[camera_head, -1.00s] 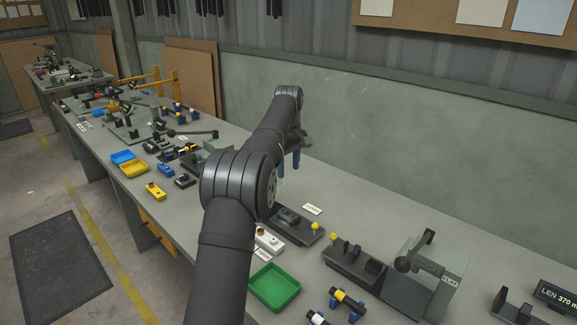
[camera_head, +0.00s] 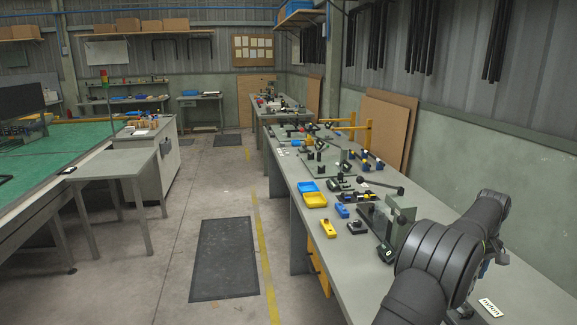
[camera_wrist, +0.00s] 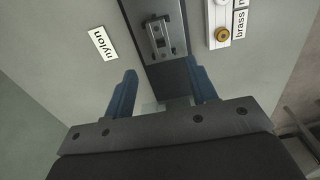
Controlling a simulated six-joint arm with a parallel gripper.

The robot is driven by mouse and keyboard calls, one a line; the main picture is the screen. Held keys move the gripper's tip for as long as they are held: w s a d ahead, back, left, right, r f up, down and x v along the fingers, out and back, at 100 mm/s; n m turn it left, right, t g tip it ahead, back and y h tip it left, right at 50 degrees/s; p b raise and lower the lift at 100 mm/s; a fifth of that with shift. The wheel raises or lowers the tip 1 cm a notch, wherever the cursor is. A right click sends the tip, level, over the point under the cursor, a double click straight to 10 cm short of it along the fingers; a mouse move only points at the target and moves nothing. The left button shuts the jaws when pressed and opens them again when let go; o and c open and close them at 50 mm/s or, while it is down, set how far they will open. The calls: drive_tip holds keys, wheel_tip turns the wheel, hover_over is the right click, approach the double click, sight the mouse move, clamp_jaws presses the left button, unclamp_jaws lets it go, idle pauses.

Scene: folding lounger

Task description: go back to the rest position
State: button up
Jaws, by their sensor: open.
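My gripper (camera_wrist: 162,88) shows in the wrist view with its two blue fingers apart and nothing between them. It hangs above the grey workbench, near a dark fixture with a metal block (camera_wrist: 162,36). Whether the fingers touch anything below cannot be told for sure, but they appear clear of it. In the head view my arm crosses the lower right corner over the bench (camera_head: 345,262), and the gripper is hidden behind it.
A "nylon" label (camera_wrist: 103,43) and a white block with a brass knob (camera_wrist: 222,34) lie near the gripper. Along the bench stand a yellow tray (camera_head: 315,200), a blue tray (camera_head: 308,186) and a grey-green fixture (camera_head: 398,222). A wall borders the bench's right side.

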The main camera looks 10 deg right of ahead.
wheel_tip(320, 180, down, 10)
drive_tip(key=shift+r, duration=0.15)
drive_tip(key=shift+r, duration=0.15)
idle(0.3)
wheel_tip(320, 180, up, 17)
wheel_tip(320, 180, down, 18)
drive_tip(key=shift+r, duration=0.2)
wheel_tip(320, 180, up, 5)
drive_tip(key=shift+r, duration=0.45)
